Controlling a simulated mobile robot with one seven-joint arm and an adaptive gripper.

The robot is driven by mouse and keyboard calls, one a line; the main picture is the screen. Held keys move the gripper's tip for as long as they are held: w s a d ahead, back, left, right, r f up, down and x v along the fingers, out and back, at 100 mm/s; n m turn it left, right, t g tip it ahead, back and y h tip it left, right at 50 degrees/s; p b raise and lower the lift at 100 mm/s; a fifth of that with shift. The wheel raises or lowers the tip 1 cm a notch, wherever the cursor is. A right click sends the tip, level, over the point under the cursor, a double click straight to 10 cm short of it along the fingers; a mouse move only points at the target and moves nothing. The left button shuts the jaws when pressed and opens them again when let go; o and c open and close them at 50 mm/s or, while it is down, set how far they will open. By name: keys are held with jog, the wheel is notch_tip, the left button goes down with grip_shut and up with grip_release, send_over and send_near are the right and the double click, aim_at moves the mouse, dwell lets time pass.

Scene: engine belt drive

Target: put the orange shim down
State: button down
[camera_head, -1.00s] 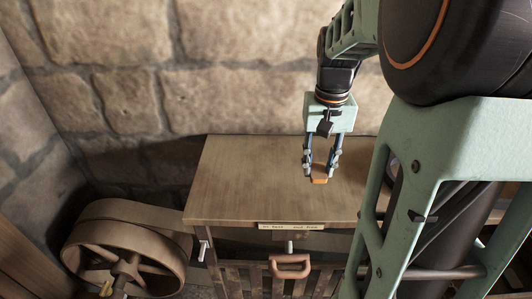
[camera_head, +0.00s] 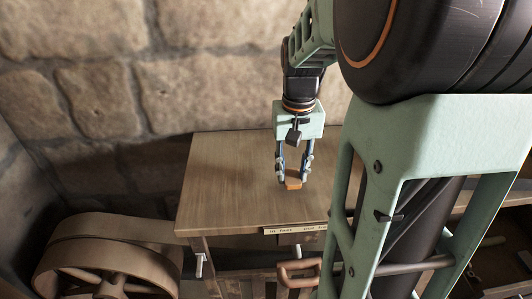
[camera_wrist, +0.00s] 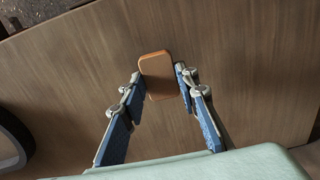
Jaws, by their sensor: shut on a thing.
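The orange shim (camera_head: 293,184) is a small flat block held between the fingertips of my gripper (camera_head: 293,175), over the wooden tabletop (camera_head: 222,182). In the wrist view the shim (camera_wrist: 157,76) sits between the two blue-padded fingers of my gripper (camera_wrist: 159,79), with brown wood behind it. The fingers are shut on its two sides. The shim is over the right part of the tabletop in the head view. Whether its lower end touches the wood or hangs a little above it I cannot tell.
A large belt wheel (camera_head: 95,262) stands left of the table. A small label plate (camera_head: 297,229) and a copper-coloured handle (camera_head: 298,272) are at the table's front. A stone wall (camera_head: 180,70) rises behind. The tabletop left of my gripper is bare.

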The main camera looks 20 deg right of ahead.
aim_at(293, 177)
jog(key=shift+d+f+b, duration=0.1)
jog(key=shift+f+b, duration=0.3)
jog(key=shift+f, duration=0.6)
jog(key=shift+s+f, duration=0.1)
jog(key=c, duration=1.5)
grip_release()
jog(key=shift+f, duration=0.1)
notch_tip(293, 177, up, 12)
jog(key=shift+r, duration=0.2)
